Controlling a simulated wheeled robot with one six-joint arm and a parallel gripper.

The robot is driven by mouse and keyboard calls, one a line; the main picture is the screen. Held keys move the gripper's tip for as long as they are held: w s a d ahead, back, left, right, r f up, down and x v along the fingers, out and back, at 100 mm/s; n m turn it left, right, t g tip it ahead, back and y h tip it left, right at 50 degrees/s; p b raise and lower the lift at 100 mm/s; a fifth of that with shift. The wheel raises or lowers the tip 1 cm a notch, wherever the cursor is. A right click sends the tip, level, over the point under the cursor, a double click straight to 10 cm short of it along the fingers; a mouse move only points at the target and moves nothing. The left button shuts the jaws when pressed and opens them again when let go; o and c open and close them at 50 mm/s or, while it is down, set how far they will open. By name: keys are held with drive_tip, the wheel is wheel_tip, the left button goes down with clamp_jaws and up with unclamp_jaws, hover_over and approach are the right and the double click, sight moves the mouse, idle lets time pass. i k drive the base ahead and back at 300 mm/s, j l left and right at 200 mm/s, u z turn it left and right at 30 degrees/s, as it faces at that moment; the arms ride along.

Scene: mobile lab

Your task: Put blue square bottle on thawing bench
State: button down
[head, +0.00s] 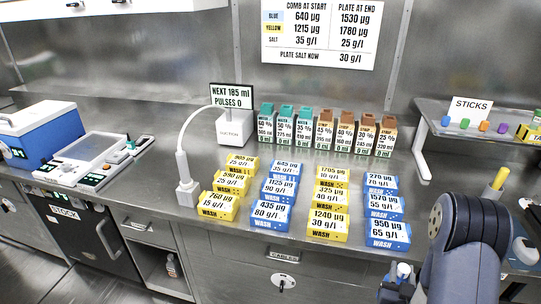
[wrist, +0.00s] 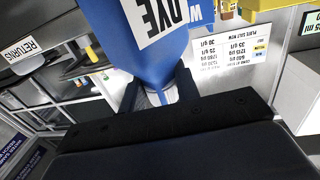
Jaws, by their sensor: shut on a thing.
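A blue bottle (wrist: 150,58) with a white label reading "DYE" fills the top middle of the wrist view. My gripper (wrist: 158,93) is shut on its narrow end, one dark finger on each side. The rest of the bottle runs out of the frame, so I cannot tell whether it is square. In the head view my arm is at the lower right, and a small white and blue piece (head: 403,271) shows beside it; I cannot tell whether it is part of the bottle. No sign in view names a thawing bench.
A steel bench (head: 130,192) holds rows of yellow boxes (head: 327,224) and blue boxes (head: 270,215). Several bottles with teal or brown caps (head: 325,135) stand behind them. A dispenser (head: 236,128), a blue-and-white device (head: 38,130) and a raised shelf (head: 440,128) stand around. Bare steel lies at front left.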

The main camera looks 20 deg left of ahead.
sight(159, 184)
drive_tip(key=j+u, duration=0.3)
drive_tip(key=j, duration=1.75)
drive_tip(key=i, duration=0.05)
